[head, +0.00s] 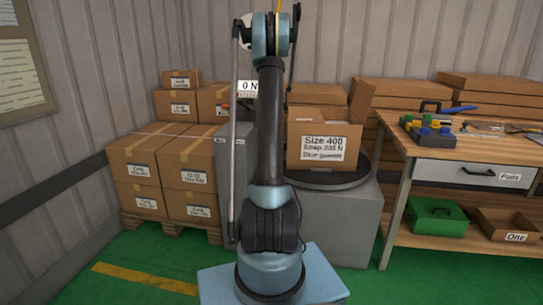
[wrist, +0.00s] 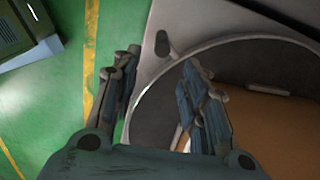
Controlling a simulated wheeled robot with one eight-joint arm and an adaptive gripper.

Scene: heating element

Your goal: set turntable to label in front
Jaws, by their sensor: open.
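The turntable (head: 345,181) is a dark round plate on a grey pedestal (head: 345,228), to the right of my arm in the head view. An open cardboard box (head: 298,145) stands on it, with a label (head: 323,145) reading "Size 400", "Strap 200 N" and a third line facing the head camera. In the wrist view my gripper (wrist: 155,95) is open and empty. One finger is over the green floor, the other over the dark turntable plate (wrist: 150,115). Whether a finger touches the rim, I cannot tell. My gripper is not clear in the head view.
Stacked labelled boxes (head: 137,160) stand on a pallet at left. A workbench (head: 455,150) at right holds tools, with a green case (head: 435,214) and a tray labelled "One" (head: 508,224) below. A display (head: 247,88) reads "0 N". Green floor is clear at left front.

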